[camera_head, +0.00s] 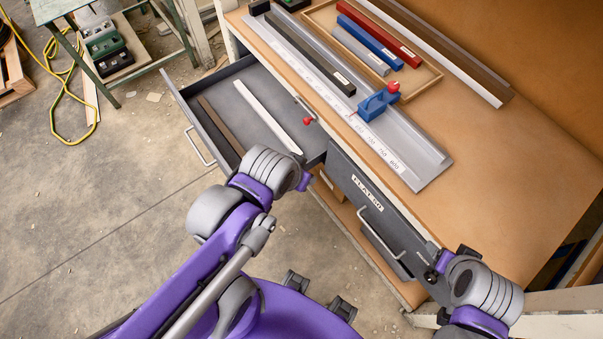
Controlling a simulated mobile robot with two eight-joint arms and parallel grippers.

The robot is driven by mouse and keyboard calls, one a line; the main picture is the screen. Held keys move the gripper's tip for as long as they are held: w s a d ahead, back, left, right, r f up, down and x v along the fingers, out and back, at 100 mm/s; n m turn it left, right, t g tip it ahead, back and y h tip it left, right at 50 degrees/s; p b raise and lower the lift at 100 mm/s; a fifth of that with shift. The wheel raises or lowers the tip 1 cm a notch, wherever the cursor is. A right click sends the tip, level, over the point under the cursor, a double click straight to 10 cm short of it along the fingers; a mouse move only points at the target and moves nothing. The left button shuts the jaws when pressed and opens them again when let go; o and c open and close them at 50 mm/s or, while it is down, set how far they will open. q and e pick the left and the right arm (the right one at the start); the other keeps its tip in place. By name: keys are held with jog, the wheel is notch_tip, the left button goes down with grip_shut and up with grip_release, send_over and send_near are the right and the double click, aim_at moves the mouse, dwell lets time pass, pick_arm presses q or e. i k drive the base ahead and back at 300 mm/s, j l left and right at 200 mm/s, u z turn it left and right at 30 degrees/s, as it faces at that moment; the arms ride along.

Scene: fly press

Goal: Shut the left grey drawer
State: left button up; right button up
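The left grey drawer (203,128) is pulled out from the bench on the left. Its front faces the lower left and carries a pale bar handle (199,148). A dark brown bar and a white bar lie inside it. My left gripper (305,182) is at the drawer's near right corner; my wrist covers that corner and most of the fingers, so I cannot tell whether it touches or is open. My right gripper (440,262) is by the right end of the right grey drawer (366,190); its fingers are too small and dark to read.
The bench top (500,190) holds a long grey rail with a scale, a blue stop block (375,102), and a wooden tray of coloured bars. A red knob (308,120) sits by the open drawer. Open concrete floor (110,190) lies left of the drawer.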

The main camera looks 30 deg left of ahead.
aim_at(217, 89)
jog(key=k+u, duration=0.3)
jog(key=k+j+u, duration=0.3)
jog(key=l+u, duration=0.1)
jog(key=u, duration=1.05)
jog(key=i+l, duration=0.65)
jog(key=i, duration=0.15)
